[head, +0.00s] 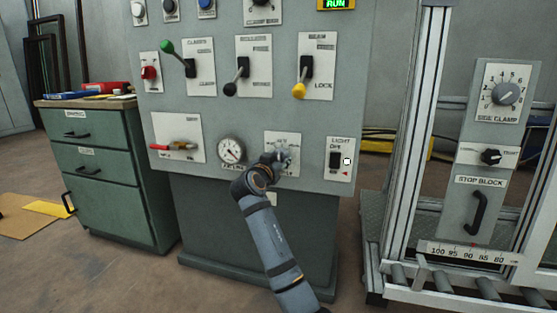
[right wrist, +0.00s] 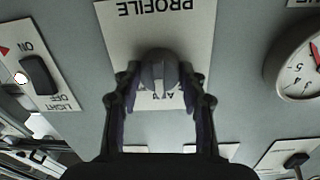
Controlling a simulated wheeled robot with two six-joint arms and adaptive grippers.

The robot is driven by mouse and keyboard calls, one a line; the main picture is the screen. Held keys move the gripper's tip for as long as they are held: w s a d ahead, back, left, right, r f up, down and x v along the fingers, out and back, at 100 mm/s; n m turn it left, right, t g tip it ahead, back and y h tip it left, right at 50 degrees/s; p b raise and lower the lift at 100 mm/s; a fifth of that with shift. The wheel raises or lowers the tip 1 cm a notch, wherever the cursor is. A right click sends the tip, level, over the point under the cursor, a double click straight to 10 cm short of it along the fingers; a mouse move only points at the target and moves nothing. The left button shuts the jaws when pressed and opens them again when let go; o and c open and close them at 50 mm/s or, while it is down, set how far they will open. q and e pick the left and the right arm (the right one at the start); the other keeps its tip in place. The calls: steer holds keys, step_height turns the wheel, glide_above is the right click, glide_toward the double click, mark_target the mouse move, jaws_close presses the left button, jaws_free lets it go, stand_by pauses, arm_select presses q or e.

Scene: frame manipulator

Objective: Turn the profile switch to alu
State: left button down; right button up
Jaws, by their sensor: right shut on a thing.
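The profile switch's white plate (head: 270,140) is on the lower part of the grey control panel, mostly hidden behind my right gripper (head: 279,160) in the head view. In the right wrist view the plate (right wrist: 190,35) appears upside down with the word PROFILE. The round dark grey knob (right wrist: 160,68) sits between the two fingers of my right gripper (right wrist: 160,92), which are shut on its sides. A light pointer mark on the knob faces the bottom of that picture, by partly hidden letters. My left gripper is not in view.
A round gauge (head: 232,150) is left of the profile plate, and a light switch (head: 336,159) is close on its right. Levers with green (head: 167,47), black (head: 230,88) and yellow (head: 299,90) knobs stick out above. A roller frame (head: 470,285) stands at the right.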

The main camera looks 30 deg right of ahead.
steer(key=o, duration=1.1)
steer(key=shift+o, duration=0.2)
steer(key=shift+a, duration=0.1)
steer(key=v, duration=0.7)
steer(key=shift+s, duration=0.2)
steer(key=shift+a, duration=0.1)
